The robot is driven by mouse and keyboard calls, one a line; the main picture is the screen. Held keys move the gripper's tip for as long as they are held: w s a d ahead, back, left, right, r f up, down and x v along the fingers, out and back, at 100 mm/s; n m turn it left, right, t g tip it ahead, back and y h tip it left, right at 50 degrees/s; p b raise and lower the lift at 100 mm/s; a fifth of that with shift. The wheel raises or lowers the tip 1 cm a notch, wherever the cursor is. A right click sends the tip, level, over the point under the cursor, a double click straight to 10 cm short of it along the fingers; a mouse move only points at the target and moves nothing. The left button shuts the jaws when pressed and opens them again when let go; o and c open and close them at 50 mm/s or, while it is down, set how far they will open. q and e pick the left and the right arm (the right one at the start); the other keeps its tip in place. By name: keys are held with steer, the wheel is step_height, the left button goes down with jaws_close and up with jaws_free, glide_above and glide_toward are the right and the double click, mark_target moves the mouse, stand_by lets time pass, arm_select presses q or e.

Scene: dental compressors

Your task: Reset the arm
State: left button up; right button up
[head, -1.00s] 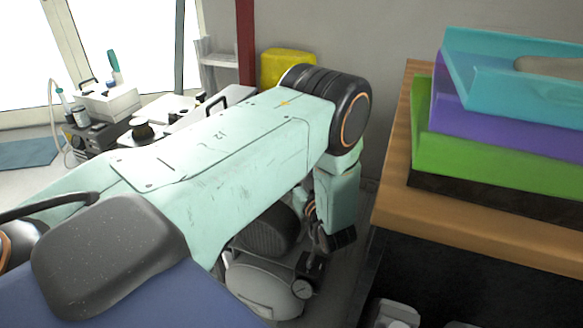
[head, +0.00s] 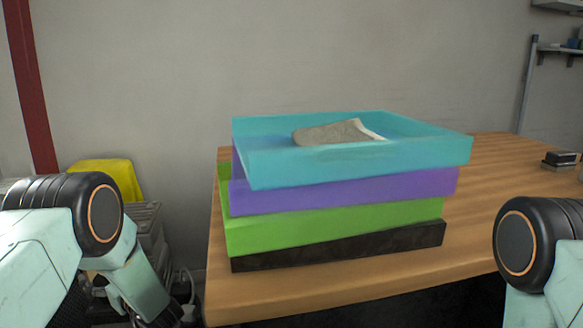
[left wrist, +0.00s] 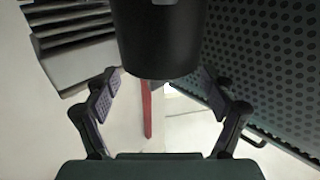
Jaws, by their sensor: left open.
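My left arm (head: 60,230) comes in at the left edge of the head view, beside the table. Its gripper is mostly out of sight there behind and below the forearm. In the left wrist view my left gripper (left wrist: 158,78) has its two fingers spread apart, with nothing held between them. A dark cylinder (left wrist: 158,40) shows at the top between the fingertips; I cannot tell if they touch it. My right arm (head: 540,250) shows only as a joint at the right edge, and its gripper is out of frame.
A wooden table (head: 480,230) holds stacked turquoise (head: 350,162), purple (head: 340,192), green (head: 330,225) and black trays. A grey cloth-like item (head: 335,133) lies in the top tray. A yellow object (head: 108,178) stands behind my left arm. A perforated dark panel (left wrist: 265,70) is close at right in the wrist view.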

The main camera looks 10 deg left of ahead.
arm_select(q)
steer(key=shift+r, duration=0.3)
steer(key=shift+f, duration=0.1)
